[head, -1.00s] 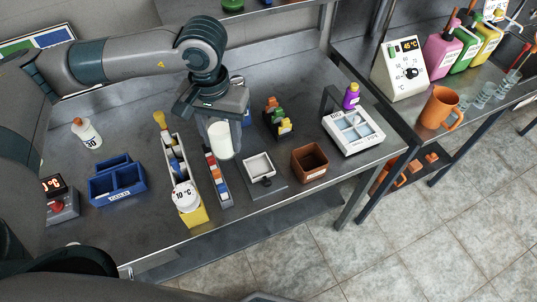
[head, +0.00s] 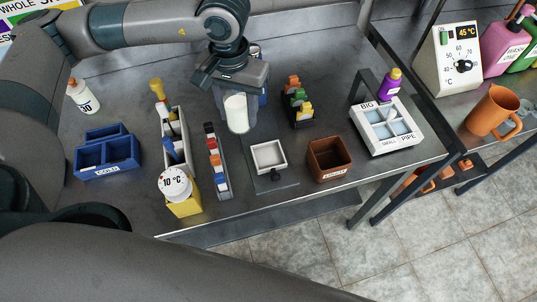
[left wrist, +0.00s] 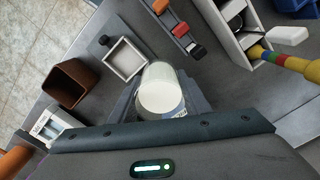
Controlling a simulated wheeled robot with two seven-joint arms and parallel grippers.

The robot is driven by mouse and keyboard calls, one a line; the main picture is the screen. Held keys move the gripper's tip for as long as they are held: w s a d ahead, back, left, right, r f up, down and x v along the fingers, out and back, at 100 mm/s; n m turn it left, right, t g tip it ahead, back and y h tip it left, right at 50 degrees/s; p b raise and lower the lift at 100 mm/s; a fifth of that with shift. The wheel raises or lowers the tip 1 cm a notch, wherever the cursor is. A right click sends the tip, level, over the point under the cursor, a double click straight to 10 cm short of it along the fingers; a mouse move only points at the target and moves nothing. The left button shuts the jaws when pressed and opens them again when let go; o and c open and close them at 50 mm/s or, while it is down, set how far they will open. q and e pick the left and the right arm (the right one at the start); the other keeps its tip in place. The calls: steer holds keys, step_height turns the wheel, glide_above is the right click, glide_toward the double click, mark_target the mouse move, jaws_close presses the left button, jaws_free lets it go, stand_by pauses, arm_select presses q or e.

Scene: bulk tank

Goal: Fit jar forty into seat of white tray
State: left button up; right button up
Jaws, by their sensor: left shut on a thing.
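My left gripper (head: 236,103) is shut on a jar with white contents (head: 237,115), held over the bench behind the colour-block rack. The jar also shows between the fingers in the left wrist view (left wrist: 160,92); no number on it can be read. The white tray (head: 413,141) sits at the right of the bench, with several pale blue compartments and the words BIG and SMALL PIPE. A purple bottle with a yellow cap (head: 390,84) stands at its back. The held jar is well left of this tray. My right gripper is not in view.
A small white square dish (head: 283,162) and a brown box (head: 329,175) stand between jar and tray. A dark rack of coloured caps (head: 297,103) is behind them. A white bottle marked 30 (head: 83,97), a blue bin (head: 106,167) and a yellow-based holder (head: 184,207) are left.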

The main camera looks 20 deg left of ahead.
arm_select(q)
steer(key=shift+w+a+f+b, duration=0.1)
steer(key=shift+w+f+b, duration=0.1)
steer(key=shift+f+b, duration=0.25)
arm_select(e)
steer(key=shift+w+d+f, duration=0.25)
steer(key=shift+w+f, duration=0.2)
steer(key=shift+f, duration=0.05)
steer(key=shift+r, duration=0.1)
